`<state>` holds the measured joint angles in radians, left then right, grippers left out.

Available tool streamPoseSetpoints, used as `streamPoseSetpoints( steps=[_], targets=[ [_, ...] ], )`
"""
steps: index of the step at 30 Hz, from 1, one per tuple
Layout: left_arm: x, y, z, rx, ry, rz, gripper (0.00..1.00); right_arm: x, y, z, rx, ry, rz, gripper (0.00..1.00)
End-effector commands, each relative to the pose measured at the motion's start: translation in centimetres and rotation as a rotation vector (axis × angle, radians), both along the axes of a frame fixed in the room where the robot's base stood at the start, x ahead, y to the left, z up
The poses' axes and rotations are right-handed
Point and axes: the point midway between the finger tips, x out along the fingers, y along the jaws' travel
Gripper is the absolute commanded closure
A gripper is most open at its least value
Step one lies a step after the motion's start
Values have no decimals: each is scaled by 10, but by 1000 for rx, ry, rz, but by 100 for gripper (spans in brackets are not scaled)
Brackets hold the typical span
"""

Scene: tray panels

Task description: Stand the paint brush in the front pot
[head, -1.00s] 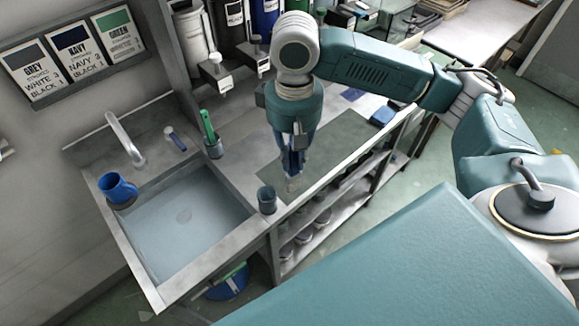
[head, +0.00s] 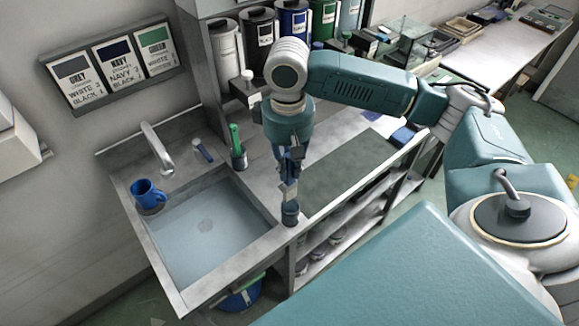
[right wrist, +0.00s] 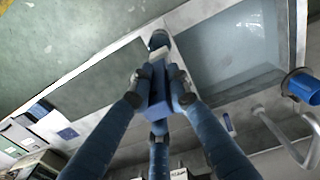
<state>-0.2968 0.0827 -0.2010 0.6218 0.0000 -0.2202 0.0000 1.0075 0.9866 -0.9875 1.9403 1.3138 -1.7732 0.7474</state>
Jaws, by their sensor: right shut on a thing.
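My right gripper (head: 290,160) points down over the front edge of the counter, shut on the paint brush (right wrist: 158,92). The brush has a blue handle and a pale lower part (head: 289,190). The front pot (head: 291,214), a small dark blue-grey cup, stands on the counter's front edge by the sink, directly below the brush. The pot also shows in the right wrist view (right wrist: 158,38), partly covered by the brush's pale end. The brush end overlaps the pot's mouth; I cannot tell whether it is inside. My left gripper is not in view.
A second pot (head: 239,161) with a green-handled item stands behind the sink (head: 208,225). A blue mug (head: 147,193) sits at the sink's left corner, near the tap (head: 157,146). A dark mat (head: 345,170) lies right of the gripper. Paint canisters (head: 258,42) stand at the back.

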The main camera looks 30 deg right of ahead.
Motion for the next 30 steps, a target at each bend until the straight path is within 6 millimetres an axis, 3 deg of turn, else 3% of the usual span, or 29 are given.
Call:
streamPoseSetpoints(
  steps=[13, 30],
  targets=[
    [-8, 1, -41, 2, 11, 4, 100, 0, 0, -28, -1, 0, -1, 100],
    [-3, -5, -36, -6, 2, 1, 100, 0, 0, -70, 0, 2, -2, 100]
  ],
)
